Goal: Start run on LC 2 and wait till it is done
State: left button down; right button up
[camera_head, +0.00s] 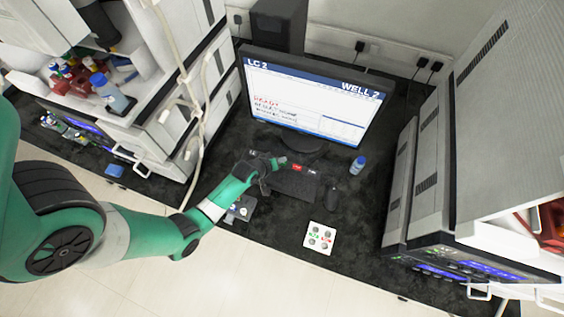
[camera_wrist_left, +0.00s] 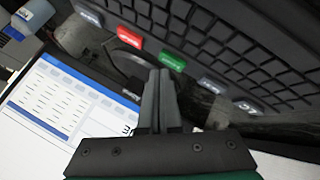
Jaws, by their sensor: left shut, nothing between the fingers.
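The monitor (camera_head: 312,100) at the back of the bench shows "LC 2" and "WELL 2" in its blue header, with red and dark lines of text below. The dark keyboard (camera_head: 296,185) lies in front of it. In the left wrist view the keyboard (camera_wrist_left: 235,45) has a row of coloured keys, among them a red key (camera_wrist_left: 129,36) and a green key (camera_wrist_left: 172,61). My left gripper (camera_head: 281,161) is shut and empty at the keyboard's far edge. Its fingertips (camera_wrist_left: 162,72) are at the green key; I cannot tell if they touch it. My right gripper is out of view.
A black mouse (camera_head: 331,196) and a blue-capped bottle (camera_head: 358,165) stand right of the keyboard. Instrument stacks flank the bench at left (camera_head: 158,135) and right (camera_head: 422,170).

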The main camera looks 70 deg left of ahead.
pick_arm(q)
jog(key=shift+f+b, duration=0.4)
jog(key=shift+f, duration=0.2)
dwell(0.6)
jog(key=shift+r+p, duration=0.85)
jog(key=shift+p, duration=0.05)
notch_tip(320, 180, up, 5)
jog(key=p, duration=0.5)
dwell(5.2)
